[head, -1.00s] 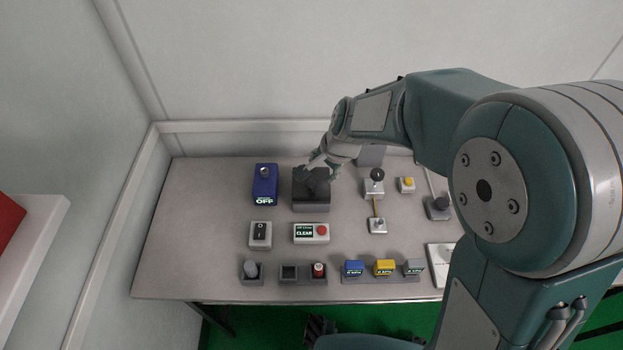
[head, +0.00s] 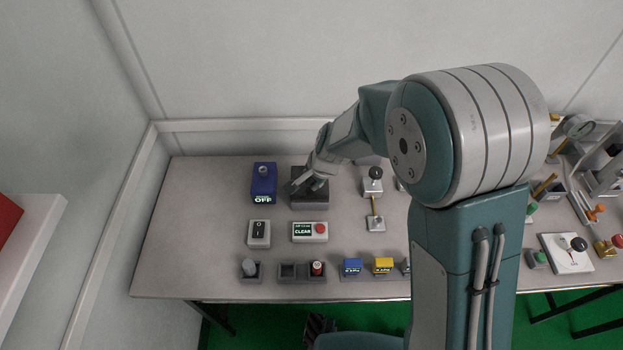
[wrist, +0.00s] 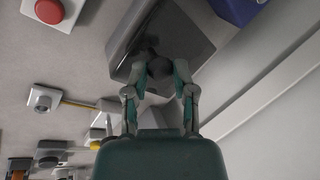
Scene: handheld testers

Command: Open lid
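The dark grey box (head: 308,200) stands near the back of the table, just right of the blue box. Its dark, flat lid (wrist: 180,32) lies down on it in the wrist view, with no gap that I can make out. My gripper (head: 306,186) is over the box in the head view and hides part of its top. In the wrist view my gripper (wrist: 159,72) has its two fingers apart at the box's edge. A dark rounded shape shows between the fingertips; I cannot tell whether they touch it.
A blue box (head: 263,180) marked OFF stands close on the left. A lever device (head: 373,185) stands to the right. The table's left end is bare.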

